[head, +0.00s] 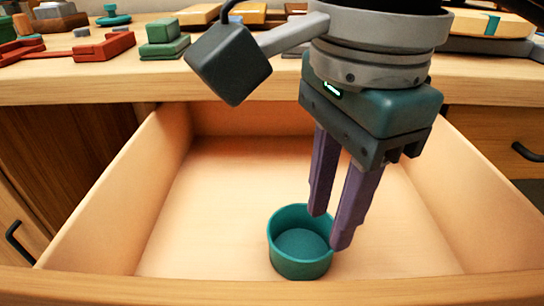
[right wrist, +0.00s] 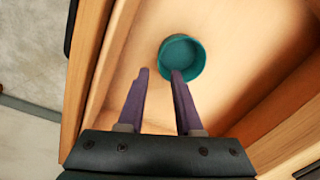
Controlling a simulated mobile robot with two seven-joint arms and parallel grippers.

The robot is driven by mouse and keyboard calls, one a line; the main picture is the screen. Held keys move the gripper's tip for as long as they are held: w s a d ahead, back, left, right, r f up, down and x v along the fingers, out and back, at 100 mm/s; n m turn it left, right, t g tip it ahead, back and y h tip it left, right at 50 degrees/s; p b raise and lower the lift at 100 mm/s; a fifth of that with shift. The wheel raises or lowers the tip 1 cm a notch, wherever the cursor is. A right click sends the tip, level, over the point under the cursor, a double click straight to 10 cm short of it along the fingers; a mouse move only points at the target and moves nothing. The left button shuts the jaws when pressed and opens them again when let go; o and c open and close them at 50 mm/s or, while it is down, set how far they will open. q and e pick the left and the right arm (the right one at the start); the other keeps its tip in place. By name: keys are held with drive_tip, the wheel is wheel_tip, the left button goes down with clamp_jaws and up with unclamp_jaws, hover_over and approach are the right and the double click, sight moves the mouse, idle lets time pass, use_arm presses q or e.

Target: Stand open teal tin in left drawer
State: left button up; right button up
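The open teal tin (head: 285,262) stands upright on the floor of the pulled-out drawer (head: 100,215), close to its front wall. It looks empty. The tin also shows in the right wrist view (right wrist: 192,72), just beyond the fingertips. My right gripper (head: 329,230) is open with nothing between its fingers. Its fingers point down by the tin's right side in the head view. In the right wrist view (right wrist: 160,72) one fingertip overlaps the tin's rim and the other is clear of it. I cannot tell whether they touch. My left gripper is not in view.
The worktop (head: 60,88) behind the drawer holds a green block (head: 165,40), red trays (head: 105,46) and several wooden pieces. Black handles show on cabinet fronts at left (head: 18,242) and right (head: 525,152). The drawer floor left of the tin is clear.

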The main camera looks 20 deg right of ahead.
drive_tip(key=shift+s+r+p, duration=0.1)
drive_tip(key=shift+r+p, duration=0.25)
drive_tip(key=shift+r, duration=1.85)
